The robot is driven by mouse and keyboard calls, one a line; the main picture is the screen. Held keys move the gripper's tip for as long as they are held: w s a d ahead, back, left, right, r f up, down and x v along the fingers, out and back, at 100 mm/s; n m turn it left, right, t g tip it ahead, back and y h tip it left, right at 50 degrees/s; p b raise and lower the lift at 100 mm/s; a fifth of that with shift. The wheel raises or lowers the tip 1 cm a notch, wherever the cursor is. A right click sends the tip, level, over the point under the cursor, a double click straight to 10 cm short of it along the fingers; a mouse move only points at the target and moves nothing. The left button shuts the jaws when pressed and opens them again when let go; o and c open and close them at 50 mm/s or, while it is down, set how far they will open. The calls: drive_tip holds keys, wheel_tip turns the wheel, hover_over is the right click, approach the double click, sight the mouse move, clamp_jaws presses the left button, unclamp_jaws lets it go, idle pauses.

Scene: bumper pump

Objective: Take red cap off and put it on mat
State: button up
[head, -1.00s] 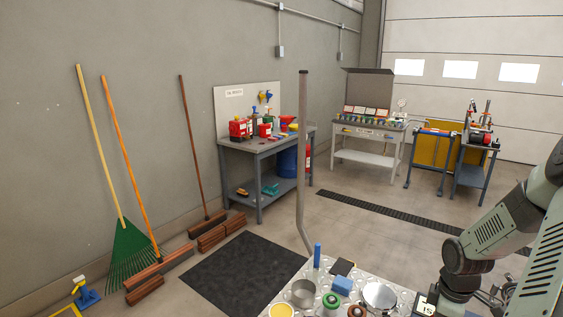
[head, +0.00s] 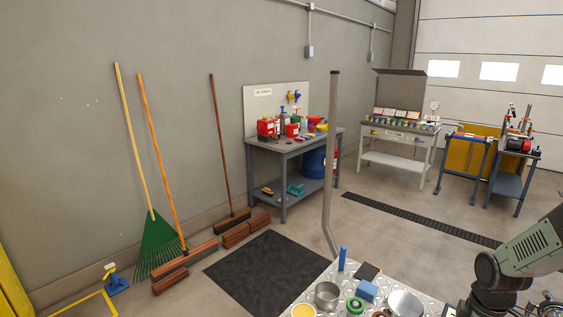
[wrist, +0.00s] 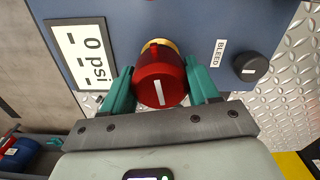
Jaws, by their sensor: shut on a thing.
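In the wrist view, the red cap (wrist: 162,88) is a round knob-like cap with a white stripe on its face. My gripper (wrist: 160,68) has its teal fingers on either side of the cap, shut on it. A brass-yellow ring (wrist: 158,44) shows right behind the cap, against a blue panel (wrist: 125,22); I cannot tell whether the cap is still seated on it. In the head view, a dark mat (head: 265,268) lies on the floor. A small black flat piece (head: 369,271) lies on the metal-plate top. My gripper is outside the head view.
The panel bears a "0 psi" display (wrist: 88,50) and a black knob (wrist: 250,66) labelled BLEED. The metal-plate top (head: 335,276) holds a blue block (head: 366,291), a metal cup (head: 327,294), a blue upright marker (head: 342,257) and a silver disc (head: 404,304), crowded together.

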drive_tip(key=n, duration=0.3)
drive_tip(key=shift+n, duration=0.4)
drive_tip(key=n, duration=0.4)
drive_tip(key=n, duration=0.4)
drive_tip(key=shift+n, duration=0.8)
